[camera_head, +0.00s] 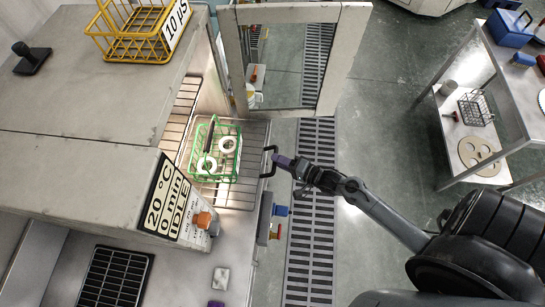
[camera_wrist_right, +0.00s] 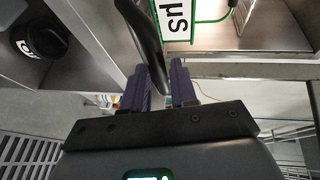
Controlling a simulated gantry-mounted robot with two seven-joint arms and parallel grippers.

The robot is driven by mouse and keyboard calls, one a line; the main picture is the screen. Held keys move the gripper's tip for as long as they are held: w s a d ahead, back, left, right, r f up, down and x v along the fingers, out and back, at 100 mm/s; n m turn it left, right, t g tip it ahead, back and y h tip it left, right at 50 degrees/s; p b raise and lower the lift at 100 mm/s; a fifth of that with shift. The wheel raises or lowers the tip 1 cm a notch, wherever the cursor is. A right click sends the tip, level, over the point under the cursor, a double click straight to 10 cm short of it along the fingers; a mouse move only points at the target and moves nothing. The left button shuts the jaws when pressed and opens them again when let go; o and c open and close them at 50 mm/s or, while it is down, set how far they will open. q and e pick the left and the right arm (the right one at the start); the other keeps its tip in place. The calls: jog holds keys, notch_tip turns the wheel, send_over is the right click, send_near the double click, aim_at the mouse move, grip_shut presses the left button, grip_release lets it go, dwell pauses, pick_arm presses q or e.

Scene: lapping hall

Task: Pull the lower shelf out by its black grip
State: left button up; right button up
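A wire shelf (camera_head: 255,133) juts out of the open oven, with a green wire basket (camera_head: 200,133) of white rings on it. The black grip (camera_head: 268,163) is at the shelf's right front edge. My right gripper (camera_head: 284,161) is at the grip, its purple fingertips pointing toward it. In the right wrist view the black grip (camera_wrist_right: 143,35) runs down to the gap between the parted purple fingers (camera_wrist_right: 160,88); contact cannot be told. My left gripper is not in view.
The oven door (camera_head: 346,55) stands open at the top. A yellow basket (camera_head: 137,45) sits on the oven. Blue and orange-red parts (camera_head: 279,210) stick out below the grip. A metal table (camera_head: 498,62) is at right; the grated floor (camera_head: 313,220) between is clear.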

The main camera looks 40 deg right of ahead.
jog(key=v, duration=0.7)
dwell(0.3)
